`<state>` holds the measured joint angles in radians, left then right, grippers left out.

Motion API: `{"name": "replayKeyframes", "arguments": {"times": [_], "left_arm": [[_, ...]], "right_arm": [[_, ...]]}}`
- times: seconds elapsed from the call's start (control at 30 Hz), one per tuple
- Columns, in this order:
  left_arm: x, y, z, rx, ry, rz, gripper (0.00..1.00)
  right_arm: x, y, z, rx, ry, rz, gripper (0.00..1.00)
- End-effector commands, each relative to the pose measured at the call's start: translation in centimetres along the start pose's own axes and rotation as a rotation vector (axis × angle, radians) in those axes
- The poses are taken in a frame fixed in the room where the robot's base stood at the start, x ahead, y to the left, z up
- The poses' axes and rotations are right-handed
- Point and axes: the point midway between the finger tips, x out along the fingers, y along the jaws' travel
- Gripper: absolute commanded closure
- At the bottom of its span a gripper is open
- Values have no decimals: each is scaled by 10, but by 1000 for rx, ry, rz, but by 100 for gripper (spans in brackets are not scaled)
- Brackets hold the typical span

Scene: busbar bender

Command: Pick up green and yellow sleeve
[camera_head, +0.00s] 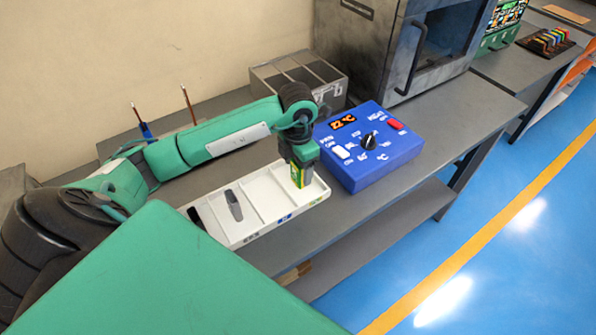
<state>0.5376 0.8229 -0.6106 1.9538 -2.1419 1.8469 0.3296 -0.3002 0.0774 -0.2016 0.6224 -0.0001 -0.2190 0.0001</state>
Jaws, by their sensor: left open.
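The white divided tray (238,240) lies on the grey workbench. The green and yellow sleeve (297,175) shows as a small piece at the right end of the tray, right at my left gripper's tip. My left gripper (301,178) points down over the tray's right-hand compartment, and its jaws are open around or beside the sleeve; I cannot tell which. The gripper body hides part of the sleeve. A grey sleeve (234,205) lies in a compartment further left, and a black piece (194,216) is at the left end. My right gripper is not in view.
A blue control box (375,170) with a display and knob stands close to the right of the gripper. A grey divided bin (345,92) is behind it, and a large oven-like machine (365,40) is at the back. Two upright copper-tipped rods (188,104) stand behind my left arm.

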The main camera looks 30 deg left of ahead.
Motion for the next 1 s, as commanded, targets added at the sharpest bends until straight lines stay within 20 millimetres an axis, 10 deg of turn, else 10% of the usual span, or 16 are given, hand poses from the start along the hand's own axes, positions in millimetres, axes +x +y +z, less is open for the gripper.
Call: {"name": "replayKeyframes", "arguments": {"times": [0.07, 0.3, 0.77, 1.0], "left_arm": [[0, 0, 0, 0, 0, 0, 33], [0, 0, 0, 0, 0, 0, 80], [-9, 0, 1, 1, -2, 1, 80], [-49, 0, 1, 1, -6, 2, 80]], "right_arm": [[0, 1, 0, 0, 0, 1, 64], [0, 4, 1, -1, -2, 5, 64], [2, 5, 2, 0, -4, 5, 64], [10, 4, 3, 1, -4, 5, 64]]}}
